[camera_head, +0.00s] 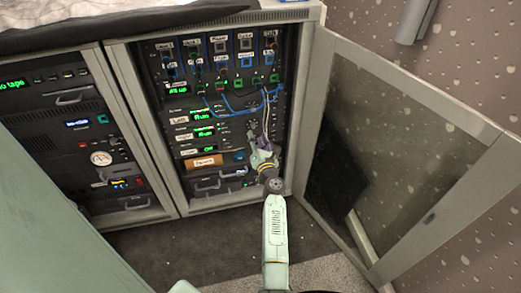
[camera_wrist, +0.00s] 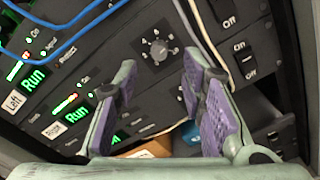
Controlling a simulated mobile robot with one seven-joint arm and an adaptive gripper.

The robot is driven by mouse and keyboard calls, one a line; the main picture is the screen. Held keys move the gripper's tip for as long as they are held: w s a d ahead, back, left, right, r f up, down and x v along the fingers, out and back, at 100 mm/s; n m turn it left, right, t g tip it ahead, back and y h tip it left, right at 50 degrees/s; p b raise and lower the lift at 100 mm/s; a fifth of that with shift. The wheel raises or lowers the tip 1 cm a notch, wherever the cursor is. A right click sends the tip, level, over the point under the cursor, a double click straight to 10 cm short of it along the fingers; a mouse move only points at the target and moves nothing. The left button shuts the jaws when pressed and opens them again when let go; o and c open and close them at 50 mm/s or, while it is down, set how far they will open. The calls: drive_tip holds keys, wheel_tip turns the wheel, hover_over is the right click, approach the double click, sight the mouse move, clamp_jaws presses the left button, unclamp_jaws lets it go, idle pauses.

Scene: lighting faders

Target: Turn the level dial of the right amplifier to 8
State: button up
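The amplifier labelled Right has a white tag (camera_wrist: 52,130) and a green Run display (camera_wrist: 76,115) in the wrist view; its tag also shows in the head view (camera_head: 182,136). A dark round dial (camera_wrist: 158,51) with a ring of pale marks appears roughly in line with that row. My gripper (camera_wrist: 158,82) is open and empty, its two purple-padded fingers spread below the dial in the picture. No contact with the dial shows. The dial's setting is too small to read. In the head view my gripper (camera_head: 262,154) is at the rack's right side.
Blue cables (camera_wrist: 80,32) hang at upper left and a pale cable (camera_wrist: 196,40) runs beside the right finger. On/off switches (camera_wrist: 240,55) are at right. The open glass door (camera_head: 405,150) stands right of my arm. A brown box (camera_head: 204,162) sits lower in the rack.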

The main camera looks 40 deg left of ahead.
drive_tip(key=v, duration=0.7)
idle(0.3)
